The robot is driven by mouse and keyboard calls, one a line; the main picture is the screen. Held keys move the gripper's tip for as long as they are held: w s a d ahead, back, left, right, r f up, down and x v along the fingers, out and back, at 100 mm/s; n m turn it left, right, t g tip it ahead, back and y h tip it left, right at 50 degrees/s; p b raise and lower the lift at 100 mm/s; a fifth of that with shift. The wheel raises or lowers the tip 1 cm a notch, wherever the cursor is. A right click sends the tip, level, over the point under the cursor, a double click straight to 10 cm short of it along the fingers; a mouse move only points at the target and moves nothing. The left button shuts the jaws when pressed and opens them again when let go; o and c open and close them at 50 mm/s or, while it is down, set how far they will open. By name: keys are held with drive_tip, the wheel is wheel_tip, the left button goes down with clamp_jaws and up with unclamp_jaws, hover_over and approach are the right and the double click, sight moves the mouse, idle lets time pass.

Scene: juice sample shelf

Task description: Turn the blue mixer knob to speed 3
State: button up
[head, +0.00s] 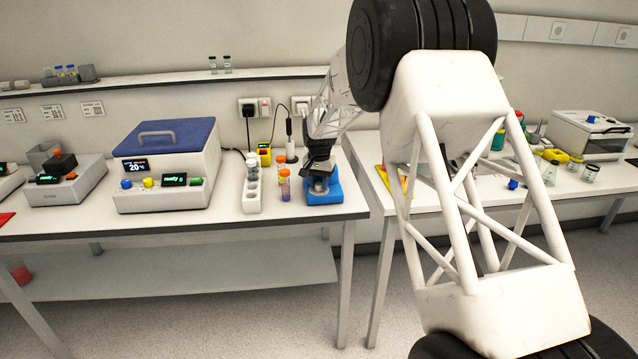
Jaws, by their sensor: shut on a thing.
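The blue mixer (328,196) stands at the right front end of the left bench in the head view. My gripper (319,178) reaches down over it from behind and to the right. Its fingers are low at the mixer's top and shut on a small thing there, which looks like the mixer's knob. The fingers and the small size hide most of that thing. I cannot read a speed mark or tell the knob's setting.
Left of the mixer are an orange-capped tube (285,186) and a white tube rack (252,194), both close to my gripper. A white machine with a blue lid (172,141) stands farther left. A gap separates the left bench from the right bench (465,196).

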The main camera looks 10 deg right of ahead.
sight(319, 184)
drive_tip(key=o, duration=0.9)
drive_tip(key=shift+r, duration=0.1)
drive_tip(key=shift+r, duration=3.85)
